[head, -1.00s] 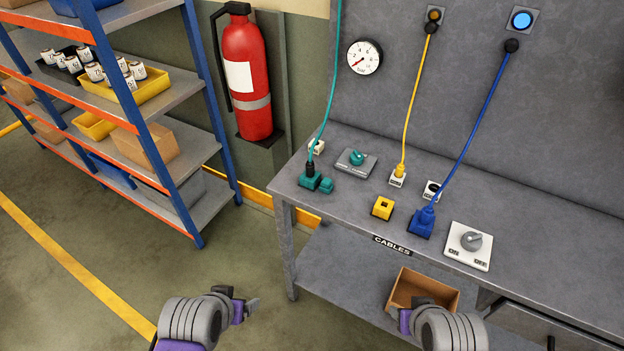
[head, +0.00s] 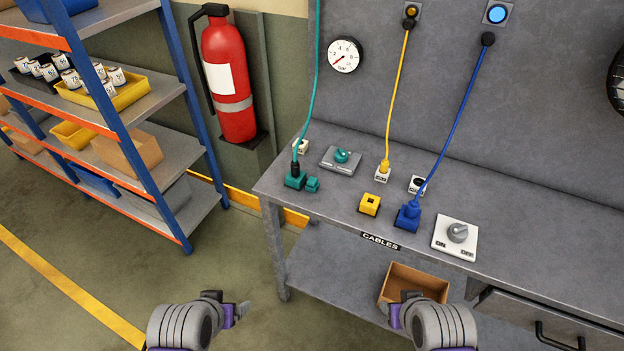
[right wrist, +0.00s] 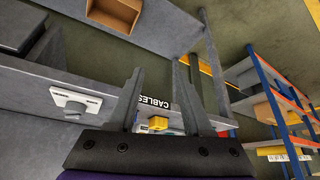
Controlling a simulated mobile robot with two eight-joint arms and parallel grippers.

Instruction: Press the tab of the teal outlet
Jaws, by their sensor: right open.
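The teal outlet (head: 294,181) sits at the left front of the grey workbench, with a teal cable (head: 311,100) plugged into its top. Its small teal tab (head: 312,184) shows just to its right. My left gripper (head: 243,309) is low in front of the bench's left end, apart from the outlet; its finger opening is unclear from this angle. My right gripper (head: 391,309) is below the bench's front edge, near the cardboard box. In the right wrist view the right gripper's fingers (right wrist: 165,95) are spread apart and empty.
A cardboard box (head: 415,282) is on the lower shelf. A shelving rack (head: 180,150) and fire extinguisher (head: 229,80) stand left.

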